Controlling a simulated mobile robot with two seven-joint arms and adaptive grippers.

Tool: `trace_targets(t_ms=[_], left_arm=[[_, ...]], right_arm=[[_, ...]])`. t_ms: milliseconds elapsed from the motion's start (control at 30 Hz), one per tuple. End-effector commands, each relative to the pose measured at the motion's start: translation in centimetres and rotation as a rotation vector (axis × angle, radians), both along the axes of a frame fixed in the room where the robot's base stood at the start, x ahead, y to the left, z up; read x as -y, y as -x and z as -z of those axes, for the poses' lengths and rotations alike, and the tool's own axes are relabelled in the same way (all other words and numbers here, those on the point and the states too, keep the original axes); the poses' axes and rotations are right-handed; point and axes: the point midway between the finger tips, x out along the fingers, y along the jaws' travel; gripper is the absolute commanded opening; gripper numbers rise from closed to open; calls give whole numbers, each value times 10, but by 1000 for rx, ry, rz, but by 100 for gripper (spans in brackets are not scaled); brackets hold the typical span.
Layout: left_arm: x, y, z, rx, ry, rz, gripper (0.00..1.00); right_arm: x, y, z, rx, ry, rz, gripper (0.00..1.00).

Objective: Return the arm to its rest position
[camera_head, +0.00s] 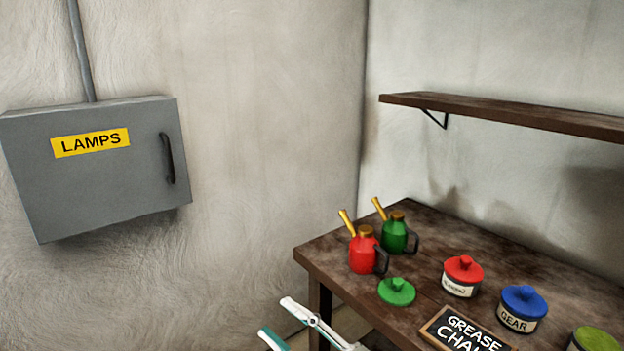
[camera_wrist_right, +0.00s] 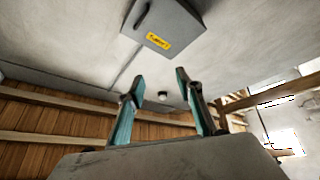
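My right gripper (camera_head: 276,318) shows at the bottom of the head view, low beside the near left end of the workbench. Its two pale fingers with teal pads are spread apart with nothing between them. In the right wrist view the fingers (camera_wrist_right: 160,88) also stand apart and empty, pointing toward the wall. My left gripper is not in view. Most of the right arm is hidden below the head picture's edge.
The dark wooden workbench (camera_head: 330,262) holds red (camera_head: 362,254) and green (camera_head: 394,236) oil cans, a loose green lid (camera_head: 397,292), several lidded jars and a chalk sign (camera_head: 465,331). A grey LAMPS cabinet (camera_head: 100,180) hangs left. A shelf (camera_head: 510,112) hangs above the bench.

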Motion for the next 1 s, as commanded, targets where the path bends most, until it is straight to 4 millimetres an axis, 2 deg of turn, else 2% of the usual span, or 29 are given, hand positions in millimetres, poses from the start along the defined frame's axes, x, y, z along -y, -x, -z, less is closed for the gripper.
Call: trace_targets(t_ms=[33, 133, 267, 367, 467, 500, 600, 700, 800, 900, 1000], left_arm=[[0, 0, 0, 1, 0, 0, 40], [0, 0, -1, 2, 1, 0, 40], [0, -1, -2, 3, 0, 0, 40], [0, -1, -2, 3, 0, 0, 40], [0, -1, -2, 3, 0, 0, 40], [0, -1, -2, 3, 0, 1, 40], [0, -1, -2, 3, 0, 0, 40], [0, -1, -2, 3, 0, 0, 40], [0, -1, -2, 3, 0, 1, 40], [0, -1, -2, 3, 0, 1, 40], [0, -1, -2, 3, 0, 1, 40]], right_arm=[[16, -6, 23, -100, -29, 64, 36], [51, -17, 70, -288, -70, 188, 36], [100, -12, 144, -537, -104, 346, 36], [136, 6, 200, -716, -116, 453, 36], [170, 34, 254, -884, -120, 547, 36], [182, 47, 274, -947, -118, 583, 36], [208, 83, 316, -1086, -115, 657, 36], [228, 114, 345, -1190, -108, 712, 36], [240, 135, 362, -1256, -104, 746, 36], [245, 146, 370, -1289, -102, 762, 36], [247, 148, 372, -1296, -100, 767, 36]])
